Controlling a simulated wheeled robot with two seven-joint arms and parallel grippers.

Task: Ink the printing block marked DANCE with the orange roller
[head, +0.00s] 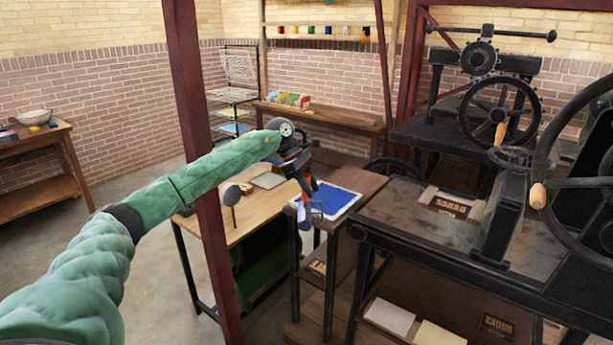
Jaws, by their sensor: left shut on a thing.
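My left gripper (302,174) is at the end of the green-sleeved arm, above the small ink stand. It is shut on the orange roller (314,184), whose handle shows orange below the jaws. Something blue hangs lower at the roller's end, beside the left edge of the blue ink slab (335,200); I cannot tell whether they touch. A printing block (451,204) with raised reversed letters lies on the bed of the black press. Another lettered block (497,326) is on the shelf below, and one (317,267) is under the ink stand. I cannot read their words surely. My right gripper is out of view.
A dark red post (205,160) stands in front of a wooden table (240,223), close to my left arm. The press's large handwheel (575,170) and upright frame rise at the right. Paper stacks (390,316) lie on the lower shelf. Floor is clear at the left.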

